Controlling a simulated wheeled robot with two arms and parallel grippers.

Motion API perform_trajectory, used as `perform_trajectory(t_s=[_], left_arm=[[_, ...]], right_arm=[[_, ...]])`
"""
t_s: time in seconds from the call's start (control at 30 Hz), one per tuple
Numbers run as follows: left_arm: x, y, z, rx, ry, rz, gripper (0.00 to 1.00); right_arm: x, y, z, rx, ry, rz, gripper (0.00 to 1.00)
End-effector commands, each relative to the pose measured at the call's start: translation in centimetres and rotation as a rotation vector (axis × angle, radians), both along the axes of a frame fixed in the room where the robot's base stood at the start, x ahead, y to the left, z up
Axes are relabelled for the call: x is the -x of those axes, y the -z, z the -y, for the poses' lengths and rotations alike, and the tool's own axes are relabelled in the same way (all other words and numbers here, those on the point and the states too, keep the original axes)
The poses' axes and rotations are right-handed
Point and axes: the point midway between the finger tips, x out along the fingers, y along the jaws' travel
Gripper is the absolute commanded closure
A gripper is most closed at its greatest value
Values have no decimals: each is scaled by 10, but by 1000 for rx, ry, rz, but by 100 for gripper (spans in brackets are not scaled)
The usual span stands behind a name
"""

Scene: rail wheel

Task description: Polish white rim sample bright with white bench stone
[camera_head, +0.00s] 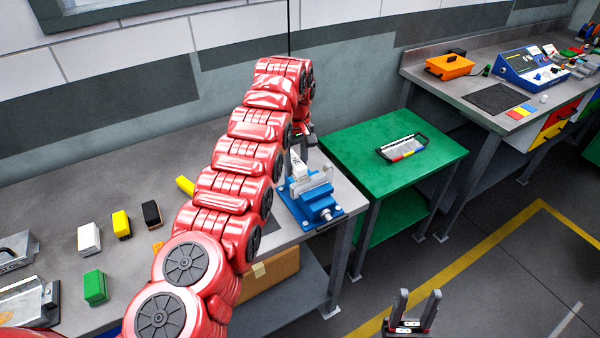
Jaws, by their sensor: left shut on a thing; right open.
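My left gripper (304,140) is above the right end of the grey bench and shut on a white piece (299,163) with a dark mark, which looks like the white rim sample. The piece is at the blue vise (313,207), beside its pale jaws; I cannot tell whether it sits between them. A white block (89,238), which looks like the white bench stone, stands on the bench at left, far from both grippers. My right gripper (419,299) is open and empty over the floor at the bottom right. My red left arm hides part of the bench.
Yellow (121,225), black (151,214) and green (95,288) blocks stand near the white one. Another yellow piece (185,185) is partly behind my arm. Metal trays (25,303) lie at far left. A green table (347,149) with a tray (404,148) stands right of the vise.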

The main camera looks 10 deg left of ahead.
Motion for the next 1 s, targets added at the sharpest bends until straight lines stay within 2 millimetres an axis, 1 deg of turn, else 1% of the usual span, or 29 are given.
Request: perform_trajectory(t_s=[0.2, 0.33, 0.87, 1.0], left_arm=[[0, -21, -8, 1, -2, 6, 100], [1, -26, -10, 0, -1, 3, 100], [2, -26, -11, 0, 1, 3, 100], [-1, -20, -19, 3, 52, 11, 100]], right_arm=[[0, 3, 0, 0, 0, 0, 50], [0, 3, 0, 0, 0, 0, 50], [0, 4, 0, 0, 0, 0, 50], [0, 12, 0, 0, 0, 0, 50]])
